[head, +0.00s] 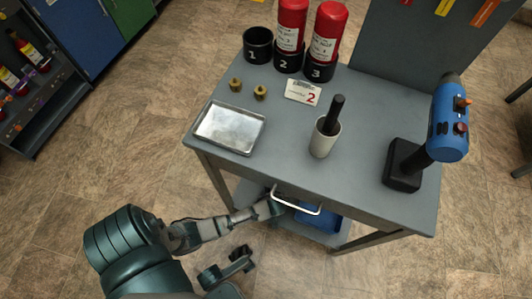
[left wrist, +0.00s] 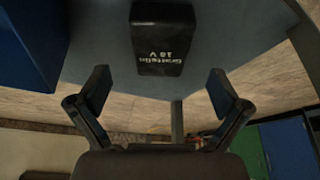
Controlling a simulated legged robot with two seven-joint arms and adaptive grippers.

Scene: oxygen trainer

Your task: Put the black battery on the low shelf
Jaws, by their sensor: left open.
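The black battery (left wrist: 163,42), with white lettering reading 18 V, rests on a blue-grey surface (left wrist: 230,35) in the left wrist view. That surface looks like the low shelf (head: 250,193) under the table. My left gripper (left wrist: 160,90) is open, its two fingers apart and empty. The battery lies beyond the fingertips, between them in the picture and not gripped. In the head view my left arm reaches under the table's front edge, where the gripper (head: 275,208) is partly hidden. The battery cannot be made out in the head view.
On the table (head: 270,140) are a metal tray (head: 230,128), a cup with a dark tool (head: 324,138), a blue drill (head: 449,130), red bottles and numbered black holders.

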